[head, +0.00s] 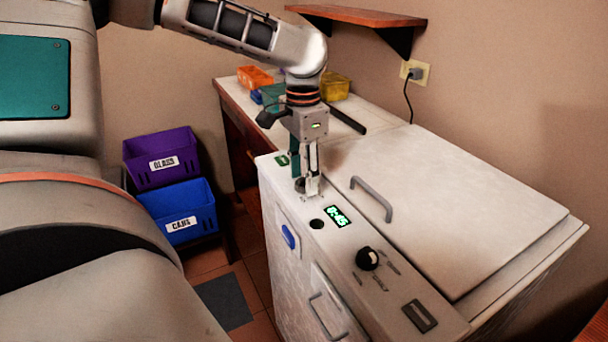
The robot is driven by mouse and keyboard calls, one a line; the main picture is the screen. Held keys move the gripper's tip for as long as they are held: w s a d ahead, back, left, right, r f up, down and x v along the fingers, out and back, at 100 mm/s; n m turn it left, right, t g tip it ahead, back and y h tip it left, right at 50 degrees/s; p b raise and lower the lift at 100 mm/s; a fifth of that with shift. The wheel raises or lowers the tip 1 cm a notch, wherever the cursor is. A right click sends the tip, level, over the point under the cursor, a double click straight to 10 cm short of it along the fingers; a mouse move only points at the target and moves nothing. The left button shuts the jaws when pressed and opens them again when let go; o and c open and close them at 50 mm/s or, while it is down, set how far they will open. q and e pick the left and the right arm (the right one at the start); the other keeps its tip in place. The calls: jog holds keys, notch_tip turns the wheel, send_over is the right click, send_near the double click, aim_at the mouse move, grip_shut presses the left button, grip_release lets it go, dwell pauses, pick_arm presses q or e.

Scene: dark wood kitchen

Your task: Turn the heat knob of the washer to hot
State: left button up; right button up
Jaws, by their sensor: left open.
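The washer (290,284) is a white top-loading machine with a control strip along its left top edge. My left gripper (308,188) points down over the far part of that strip, open. A small round knob-like part (300,186) shows at its fingertips; the fingers partly hide it, and I cannot tell whether they touch it. A black knob (368,258) with small labels around it sits on the near part of the strip, apart from the gripper. The labels are too small to read. A green-lit display (339,216) and a dark round spot (317,224) lie between. My right gripper is out of view.
The washer lid (460,215) is closed, with a raised grey handle (371,198). A counter with colored bins (335,86) stands behind, under a wooden shelf (355,16). A purple bin (160,158) and blue bin (180,211) stand left. Air above the near strip is clear.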

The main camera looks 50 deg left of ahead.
pick_arm(q)
jog(key=c, duration=1.1)
